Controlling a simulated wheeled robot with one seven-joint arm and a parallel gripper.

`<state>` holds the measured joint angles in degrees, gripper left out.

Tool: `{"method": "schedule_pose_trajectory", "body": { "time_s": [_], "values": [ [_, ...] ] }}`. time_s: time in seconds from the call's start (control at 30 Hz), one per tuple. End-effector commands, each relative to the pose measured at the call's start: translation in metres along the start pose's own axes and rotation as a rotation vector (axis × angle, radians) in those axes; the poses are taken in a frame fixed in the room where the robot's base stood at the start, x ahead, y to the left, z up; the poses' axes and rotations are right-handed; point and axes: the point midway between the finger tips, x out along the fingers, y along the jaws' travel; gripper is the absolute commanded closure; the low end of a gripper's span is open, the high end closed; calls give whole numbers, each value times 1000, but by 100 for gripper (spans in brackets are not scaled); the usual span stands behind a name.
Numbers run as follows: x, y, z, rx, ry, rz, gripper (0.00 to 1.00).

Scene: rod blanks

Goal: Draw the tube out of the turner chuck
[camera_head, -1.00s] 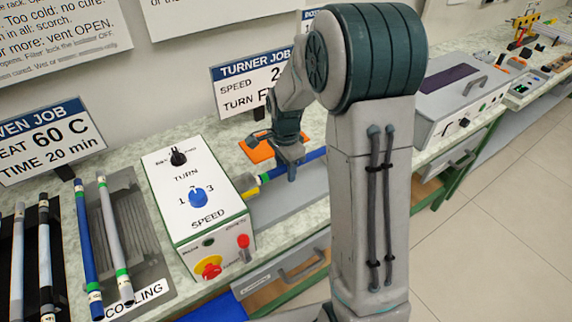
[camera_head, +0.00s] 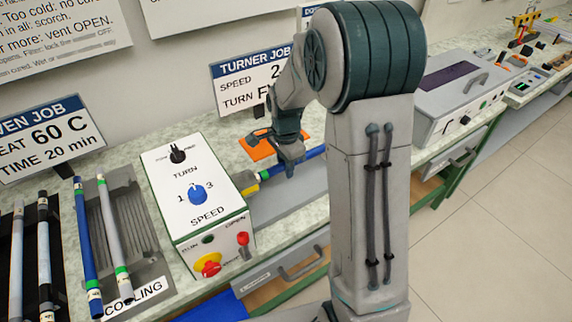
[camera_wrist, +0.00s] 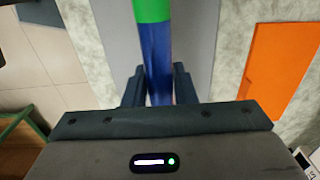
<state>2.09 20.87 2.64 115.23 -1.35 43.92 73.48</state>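The turner (camera_head: 195,195) is a white box with knobs and a red button. The blue tube (camera_head: 315,153) lies level, its left end at the turner's right side, beside a yellow part (camera_head: 250,189). My gripper (camera_head: 290,172) is at the tube's middle, right of the turner. In the wrist view the blue tube (camera_wrist: 156,60) with a green band runs between the two fingers of my gripper (camera_wrist: 159,85). The tube's far end is out of that view.
An orange pad (camera_head: 258,147) lies behind the tube; it also shows in the wrist view (camera_wrist: 281,70). A cooling rack (camera_head: 150,285) with tubes stands left of the turner. A grey box machine (camera_head: 460,95) stands to the right. My arm hides part of the bench.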

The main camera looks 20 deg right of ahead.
Motion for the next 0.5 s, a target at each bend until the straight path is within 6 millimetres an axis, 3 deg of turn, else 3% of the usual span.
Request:
{"method": "schedule_pose_trajectory", "body": {
  "time_s": [0.5],
  "values": [
    [0, 0, -10, 1, 0, 1, 91]
  ]
}}
